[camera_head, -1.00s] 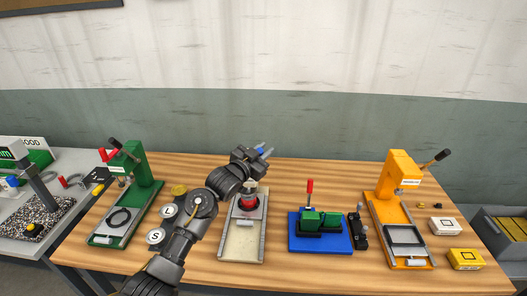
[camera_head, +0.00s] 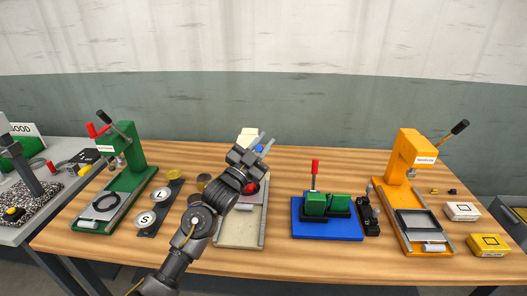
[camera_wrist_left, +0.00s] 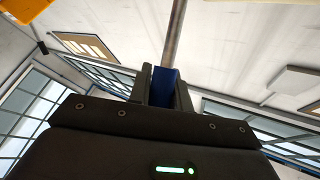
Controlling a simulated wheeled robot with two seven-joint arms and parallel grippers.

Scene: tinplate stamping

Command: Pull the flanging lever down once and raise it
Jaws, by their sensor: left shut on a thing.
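A cream press (camera_head: 247,133) stands at the middle of the table, with a long tray-like base (camera_head: 237,229) running toward me. My left arm and gripper cover much of it. My left gripper (camera_head: 264,142) is in front of the press's upper part and is shut on a blue grip, which I take to be the flanging lever's. In the left wrist view the blue grip (camera_wrist_left: 165,86) sits between the fingers, and a grey metal rod (camera_wrist_left: 174,38) runs up from it. A red part shows under my wrist. The lever's pivot is hidden. My right gripper is not in view.
A green press (camera_head: 128,178) stands at left and an orange press (camera_head: 414,172) at right, each with a black-handled lever. A blue fixture (camera_head: 325,230) with a red-handled lever lies right of the cream press. Round pieces (camera_head: 146,219) marked with letters lie left of my forearm.

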